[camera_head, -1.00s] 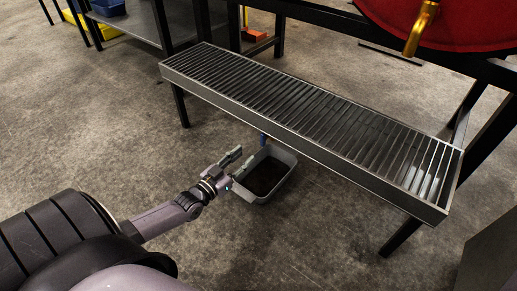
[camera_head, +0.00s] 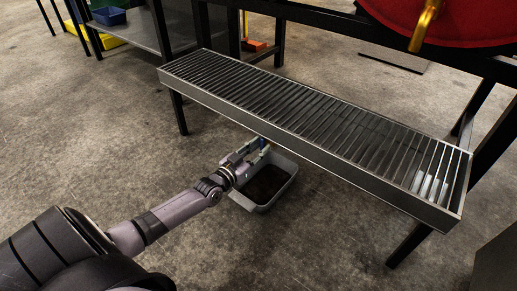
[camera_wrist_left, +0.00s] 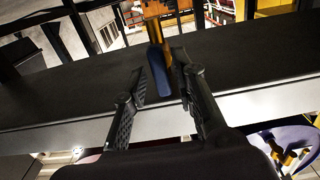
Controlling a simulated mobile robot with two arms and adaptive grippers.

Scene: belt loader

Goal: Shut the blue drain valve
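The blue drain valve handle (camera_wrist_left: 157,75) hangs from a brass valve body (camera_wrist_left: 153,12) in the left wrist view. My left gripper (camera_wrist_left: 160,78) is open, with one finger on each side of the handle's lower end. I see no clear contact between the fingers and the handle. In the head view my left gripper (camera_head: 252,149) is under the front edge of the grated tray (camera_head: 318,150), above a grey bin. A bit of blue shows at its fingertips; the rest of the valve is hidden under the tray. My right gripper is not in view.
The grey bin (camera_head: 247,200) with dark contents stands on the floor below the gripper. Black frame legs (camera_head: 408,246) stand on the right. A red round part with a brass piece (camera_head: 425,25) is at the top right. The floor at left is clear.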

